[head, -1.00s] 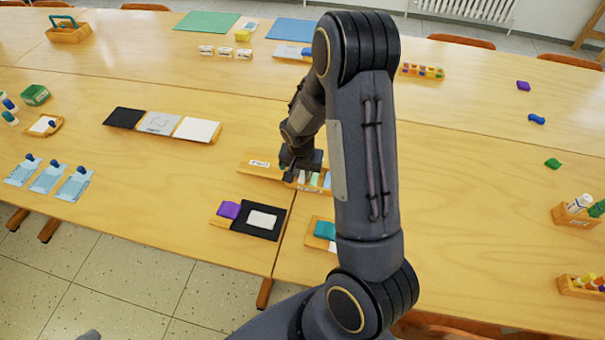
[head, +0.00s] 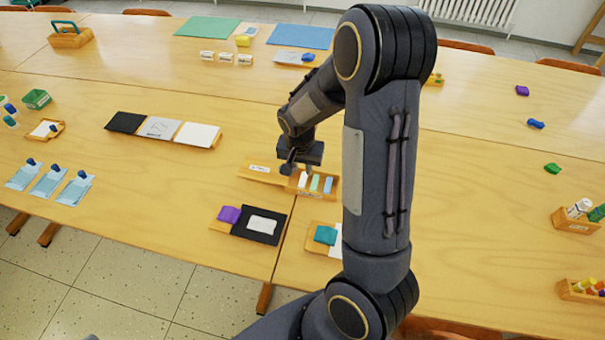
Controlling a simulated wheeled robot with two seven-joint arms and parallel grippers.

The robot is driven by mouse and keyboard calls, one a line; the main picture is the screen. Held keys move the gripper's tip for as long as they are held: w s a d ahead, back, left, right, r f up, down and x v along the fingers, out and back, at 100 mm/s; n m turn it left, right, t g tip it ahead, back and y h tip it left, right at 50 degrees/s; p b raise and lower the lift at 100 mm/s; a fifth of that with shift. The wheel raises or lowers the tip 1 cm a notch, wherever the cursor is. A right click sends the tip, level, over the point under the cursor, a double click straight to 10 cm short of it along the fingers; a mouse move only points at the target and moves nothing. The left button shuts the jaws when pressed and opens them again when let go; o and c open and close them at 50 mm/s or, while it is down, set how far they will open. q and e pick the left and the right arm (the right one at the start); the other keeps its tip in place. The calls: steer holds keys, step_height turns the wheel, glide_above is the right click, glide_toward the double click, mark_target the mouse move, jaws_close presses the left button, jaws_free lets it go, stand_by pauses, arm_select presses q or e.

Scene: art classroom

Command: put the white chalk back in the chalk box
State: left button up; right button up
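The chalk box (head: 333,196) is a small wooden tray near the middle of the table in the head view. A white chalk (head: 303,181), a green chalk (head: 315,184) and a blue chalk (head: 328,186) show side by side in it, the white one at the left. My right gripper (head: 289,169) is just above and beside the box's left end, close to the white chalk. It appears apart from the white chalk, but its fingertips are small and dark, so their opening cannot be made out. My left gripper is out of view.
A labelled wooden tray (head: 262,172) adjoins the box on the left. My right arm hides the table right of the box. Bare table lies left of the labelled tray.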

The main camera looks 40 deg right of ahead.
mark_target(301, 186)
step_height(301, 186, up, 6)
steer(key=s+a+r+n+t+y, duration=0.2)
steer(key=s+a+r+n, duration=0.2)
steer(key=s+a, duration=0.3)
steer(key=s+a+r+n+t+y, duration=0.2)
steer(key=s+a+r, duration=0.5)
steer(key=s, duration=0.4)
steer(key=n+y, duration=0.1)
steer(key=n, duration=0.1)
steer(key=shift+s+a+r+n, duration=0.2)
steer(key=shift+s+a+n, duration=0.05)
steer(key=shift+s+n, duration=0.15)
